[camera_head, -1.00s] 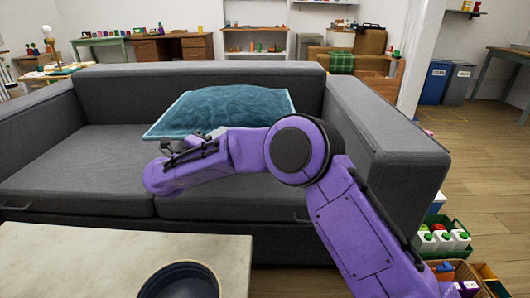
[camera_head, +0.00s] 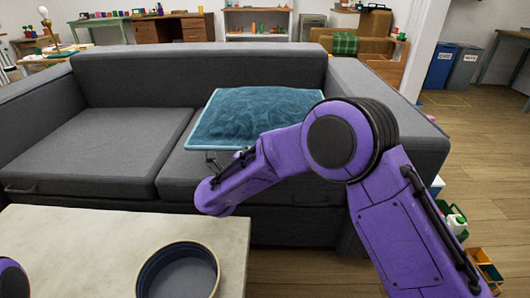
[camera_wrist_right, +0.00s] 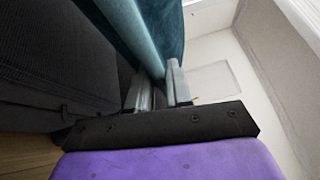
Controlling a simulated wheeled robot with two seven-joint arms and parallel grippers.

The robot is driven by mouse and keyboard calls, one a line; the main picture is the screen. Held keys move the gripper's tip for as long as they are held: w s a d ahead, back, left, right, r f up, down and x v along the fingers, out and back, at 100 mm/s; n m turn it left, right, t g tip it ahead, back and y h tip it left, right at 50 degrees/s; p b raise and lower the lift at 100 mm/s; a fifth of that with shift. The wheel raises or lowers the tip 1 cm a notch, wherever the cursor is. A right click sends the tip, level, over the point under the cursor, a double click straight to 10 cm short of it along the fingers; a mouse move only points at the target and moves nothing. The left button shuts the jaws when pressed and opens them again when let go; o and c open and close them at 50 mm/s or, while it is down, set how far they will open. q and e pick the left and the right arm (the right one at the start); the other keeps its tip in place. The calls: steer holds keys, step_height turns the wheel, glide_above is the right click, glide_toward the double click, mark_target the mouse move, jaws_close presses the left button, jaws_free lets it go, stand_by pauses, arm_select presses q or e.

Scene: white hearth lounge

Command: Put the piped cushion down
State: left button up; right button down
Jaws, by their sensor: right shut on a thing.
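The piped cushion (camera_head: 257,113) is teal with a lighter blue edge. In the head view it lies roughly flat over the right seat of the grey sofa (camera_head: 100,151), near the right armrest. I cannot tell whether it touches the seat. My right gripper (camera_head: 216,158) is at its front left edge, partly hidden by my own arm. In the right wrist view, the fingers of the right gripper (camera_wrist_right: 158,86) are shut on the edge of the cushion (camera_wrist_right: 148,28). My left gripper is not in view.
A pale table (camera_head: 75,240) with a dark round tray (camera_head: 180,275) stands in front of the sofa. The sofa's left seat is bare. Its backrest and right armrest rise around the cushion. Crates with bottles (camera_head: 455,222) stand on the floor at the right.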

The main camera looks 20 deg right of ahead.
steer(key=w+d+f, duration=0.1)
steer(key=w, duration=0.1)
steer(key=w+f+b, duration=0.1)
steer(key=w, duration=0.1)
steer(key=w+d+f+b, duration=0.1)
steer(key=shift+w+d+f, duration=0.25)
steer(key=shift+w+d, duration=0.05)
steer(key=shift+w, duration=0.1)
steer(key=w+f+b, duration=0.1)
steer(key=w+d+f+b, duration=0.1)
steer(key=f, duration=0.1)
steer(key=w+f+b, duration=0.1)
steer(key=w+f, duration=0.1)
steer(key=shift+d+f, duration=0.1)
steer(key=shift+d, duration=0.2)
steer(key=f+b, duration=0.1)
steer(key=f, duration=0.2)
steer(key=shift+w+f, duration=0.1)
steer(key=shift+w, duration=0.1)
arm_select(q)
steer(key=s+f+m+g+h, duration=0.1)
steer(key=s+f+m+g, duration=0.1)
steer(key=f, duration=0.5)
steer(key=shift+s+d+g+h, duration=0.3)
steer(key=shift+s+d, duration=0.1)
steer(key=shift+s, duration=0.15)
